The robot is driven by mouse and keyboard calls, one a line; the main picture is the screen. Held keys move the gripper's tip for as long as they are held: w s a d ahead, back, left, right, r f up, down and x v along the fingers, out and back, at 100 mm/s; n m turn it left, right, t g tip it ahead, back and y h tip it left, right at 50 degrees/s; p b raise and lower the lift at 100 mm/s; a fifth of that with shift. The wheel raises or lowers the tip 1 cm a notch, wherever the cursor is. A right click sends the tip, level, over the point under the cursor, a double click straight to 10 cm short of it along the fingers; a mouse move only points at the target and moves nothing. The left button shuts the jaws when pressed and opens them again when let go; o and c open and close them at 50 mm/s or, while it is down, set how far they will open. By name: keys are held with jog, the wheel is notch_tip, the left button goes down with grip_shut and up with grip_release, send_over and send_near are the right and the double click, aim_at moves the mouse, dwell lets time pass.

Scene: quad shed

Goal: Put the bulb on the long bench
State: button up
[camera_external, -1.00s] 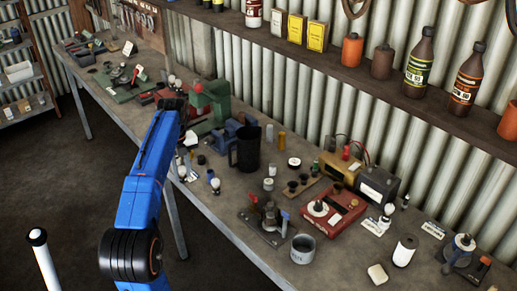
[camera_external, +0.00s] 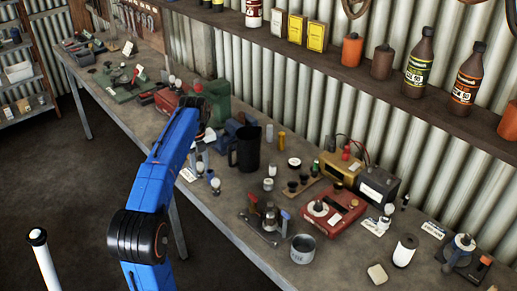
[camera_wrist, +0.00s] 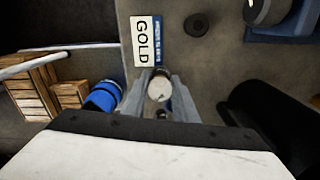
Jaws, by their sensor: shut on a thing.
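In the wrist view the two fingers of my gripper (camera_wrist: 160,98) are closed around a small round pale thing, which looks like the bulb (camera_wrist: 158,86). It hangs over the long bench (camera_wrist: 205,62), beside a card reading GOLD (camera_wrist: 144,42); its height above the top is hard to tell. In the external view the long bench (camera_external: 235,206) runs from far left to near right.
A black mug (camera_external: 246,150) stands close to the right of my wrist, with a green machine (camera_external: 216,100) behind. Small bulb-like items (camera_external: 215,185) stand near the front edge. A red box (camera_external: 334,211) and grey tin (camera_external: 303,249) are further right.

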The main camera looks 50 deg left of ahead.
aim_at(200, 162)
jog(key=shift+r, duration=0.55)
jog(key=shift+s+r, duration=0.55)
jog(key=shift+r, duration=0.05)
jog(key=s, duration=1.7)
jog(key=w, duration=1.7)
jog(key=shift+w, duration=0.35)
jog(key=shift+w+f, duration=0.25)
jog(key=shift+f, duration=0.5)
notch_tip(200, 162, down, 2)
notch_tip(200, 162, up, 17)
jog(key=shift+d, duration=0.15)
dwell(0.8)
